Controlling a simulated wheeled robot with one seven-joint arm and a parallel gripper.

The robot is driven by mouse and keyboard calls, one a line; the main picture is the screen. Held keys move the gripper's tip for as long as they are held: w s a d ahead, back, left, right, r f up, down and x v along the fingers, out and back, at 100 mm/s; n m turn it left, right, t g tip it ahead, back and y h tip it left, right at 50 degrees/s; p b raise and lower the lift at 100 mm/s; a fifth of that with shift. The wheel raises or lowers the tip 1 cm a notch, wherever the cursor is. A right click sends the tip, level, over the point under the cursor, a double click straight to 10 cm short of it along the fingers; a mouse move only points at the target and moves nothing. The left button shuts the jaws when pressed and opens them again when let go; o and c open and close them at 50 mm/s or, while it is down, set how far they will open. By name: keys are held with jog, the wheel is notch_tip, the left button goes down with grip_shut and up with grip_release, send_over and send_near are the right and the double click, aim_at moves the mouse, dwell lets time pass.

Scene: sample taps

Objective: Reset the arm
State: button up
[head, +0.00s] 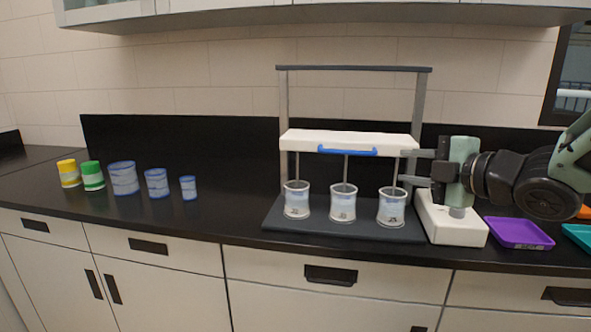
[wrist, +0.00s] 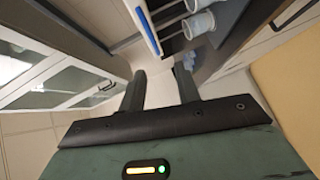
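My gripper (head: 418,167) is at the right side of the tap stand in the head view, with its fingers pointing left toward the stand's right post. In the wrist view my gripper (wrist: 162,92) has its two fingers apart with nothing held between them. The tap stand has a white bar with a blue handle (head: 347,151) and a dark base (head: 290,226). Three clear cups, left (head: 297,200), middle (head: 343,204) and right (head: 391,208), stand upright on the base under thin rods. Whether a finger touches the stand cannot be told.
A white block (head: 455,232) stands below my gripper. A purple tray (head: 519,234) and a teal tray (head: 580,236) lie to the right. Yellow (head: 68,174), green (head: 92,176) and several blue-banded containers (head: 123,178) stand at the left. Upper cabinets (head: 330,14) hang above. The counter's left-middle is clear.

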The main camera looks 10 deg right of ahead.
jog(key=s+a+f+m+g+h+p, duration=0.35)
jog(key=s+a+f+m+g, duration=0.25)
jog(key=s+a+f+m, duration=0.3)
jog(key=s+a+f+m+g+h, duration=0.1)
jog(key=s+g, duration=0.3)
jog(key=s, duration=0.5)
jog(key=s+a+f+m+g+h+p, duration=0.1)
jog(key=s+a+m+g+h, duration=0.1)
jog(key=s, duration=0.7)
jog(key=shift+s+a+m+g, duration=0.2)
jog(key=shift+a+m+g, duration=0.6)
jog(key=shift+a+g, duration=0.3)
jog(key=shift+d+f, duration=0.1)
